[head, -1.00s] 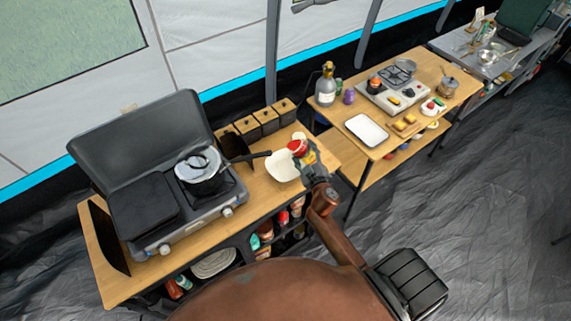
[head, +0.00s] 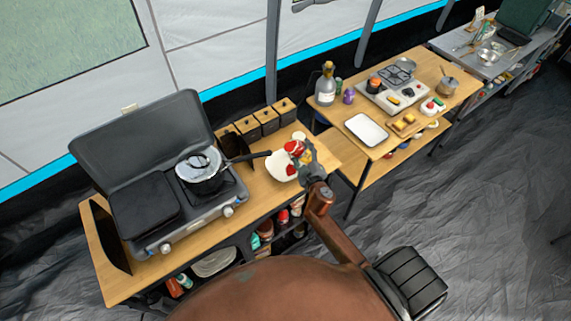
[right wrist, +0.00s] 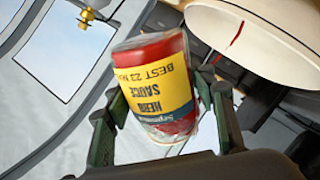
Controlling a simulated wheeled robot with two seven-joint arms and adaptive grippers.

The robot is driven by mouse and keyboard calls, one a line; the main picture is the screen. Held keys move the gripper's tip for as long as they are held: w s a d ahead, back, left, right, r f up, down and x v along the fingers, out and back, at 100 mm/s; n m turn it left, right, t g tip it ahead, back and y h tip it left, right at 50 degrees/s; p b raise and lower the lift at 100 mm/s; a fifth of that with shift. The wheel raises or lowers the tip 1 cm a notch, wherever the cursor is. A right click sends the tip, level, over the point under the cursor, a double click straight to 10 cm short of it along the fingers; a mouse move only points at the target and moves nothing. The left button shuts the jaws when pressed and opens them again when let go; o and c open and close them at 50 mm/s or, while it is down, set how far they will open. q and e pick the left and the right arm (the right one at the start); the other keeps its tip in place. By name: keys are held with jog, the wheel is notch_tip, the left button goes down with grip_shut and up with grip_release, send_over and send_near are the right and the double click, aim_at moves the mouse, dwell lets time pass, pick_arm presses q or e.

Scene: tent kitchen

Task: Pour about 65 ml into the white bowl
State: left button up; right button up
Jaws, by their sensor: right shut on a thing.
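The white bowl (head: 277,166) sits on the wooden counter to the right of the stove. Red sauce (head: 291,170) shows at its right side in the head view. My right gripper (head: 304,154) is shut on a jar of red sauce (head: 294,146) and holds it tilted above the bowl. In the right wrist view the jar (right wrist: 157,85) has a yellow "HERB SAUCE" label, seen upside down, between the fingers (right wrist: 160,115). The bowl (right wrist: 270,38) is at upper right there, with a thin red streak against it. My left gripper is not in view.
A pot (head: 200,168) stands on the camping stove (head: 146,205), its handle pointing toward the bowl. Several lidded canisters (head: 268,123) line the counter's back edge. A second table at right holds a white tray (head: 366,130) and a bottle (head: 326,88).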

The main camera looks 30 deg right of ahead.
jog(key=shift+w+a, duration=0.15)
jog(key=shift+a, duration=0.05)
jog(key=shift+w+a+f+n, duration=0.15)
jog(key=shift+w+a+n, duration=0.1)
jog(key=shift+n, duration=0.05)
jog(key=shift+f+n, duration=0.3)
jog(key=shift+f, duration=0.15)
dwell(0.6)
jog(key=shift+s+d+r+n+g+p, duration=0.15)
jog(key=shift+d+n+g+p, duration=0.15)
jog(key=shift+n+p, duration=0.15)
dwell(0.5)
